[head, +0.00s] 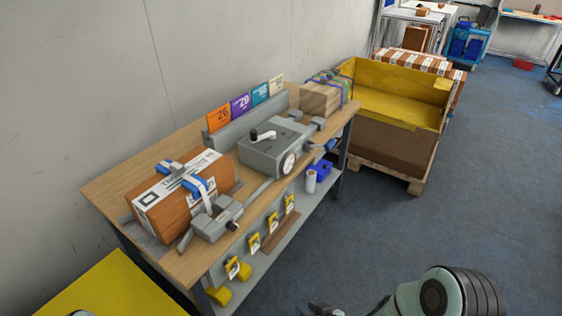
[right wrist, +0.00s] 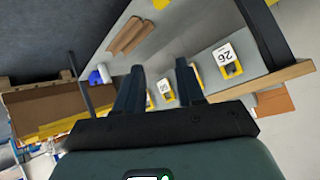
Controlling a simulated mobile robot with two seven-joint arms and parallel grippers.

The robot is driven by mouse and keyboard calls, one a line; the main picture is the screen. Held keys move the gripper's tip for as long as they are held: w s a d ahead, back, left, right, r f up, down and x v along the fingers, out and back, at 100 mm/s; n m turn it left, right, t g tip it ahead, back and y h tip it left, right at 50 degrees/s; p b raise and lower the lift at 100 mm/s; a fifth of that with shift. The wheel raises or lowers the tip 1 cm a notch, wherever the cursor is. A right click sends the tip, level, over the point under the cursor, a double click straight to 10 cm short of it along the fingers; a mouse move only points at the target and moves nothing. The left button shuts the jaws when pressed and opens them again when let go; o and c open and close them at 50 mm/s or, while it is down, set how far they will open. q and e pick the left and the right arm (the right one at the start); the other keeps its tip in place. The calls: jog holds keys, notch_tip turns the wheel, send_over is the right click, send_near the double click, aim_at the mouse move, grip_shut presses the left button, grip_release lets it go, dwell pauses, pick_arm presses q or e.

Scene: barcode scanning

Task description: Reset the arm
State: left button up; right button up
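My right arm comes in at the bottom right of the head view, over the floor in front of the workbench (head: 115,188). Its gripper (head: 325,311) is cut off by the bottom edge there. In the right wrist view the right gripper (right wrist: 155,72) has its two dark fingers spread apart, with nothing between them. Behind the fingers the bench's lower shelf (right wrist: 165,60) and its yellow tags show, tilted in the picture. The right gripper is apart from the bench. My left gripper shows in neither view.
The bench carries a brown carton (head: 165,212), a grey machine (head: 265,152) and a wooden box (head: 320,98). A yellow-lined crate (head: 385,130) stands beyond it. A yellow surface (head: 105,290) is at the bottom left. The blue floor (head: 440,215) right of the bench is clear.

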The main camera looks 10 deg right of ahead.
pick_arm(q)
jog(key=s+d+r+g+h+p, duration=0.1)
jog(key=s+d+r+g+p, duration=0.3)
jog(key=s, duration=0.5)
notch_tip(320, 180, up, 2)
jog(key=p, duration=0.3)
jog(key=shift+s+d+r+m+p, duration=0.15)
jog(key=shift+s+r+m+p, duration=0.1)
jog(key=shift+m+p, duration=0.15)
pick_arm(e)
jog(key=s+f+m+g, duration=0.2)
jog(key=s+f+g, duration=0.3)
jog(key=s, duration=0.5)
jog(key=s+f+m+g+h, duration=0.1)
jog(key=s+f+m+g, duration=0.2)
jog(key=s, duration=0.8)
jog(key=shift+s+a+f+g, duration=0.15)
jog(key=shift+a+f+g, duration=0.15)
jog(key=shift+f+g, duration=0.65)
jog(key=shift+r, duration=0.1)
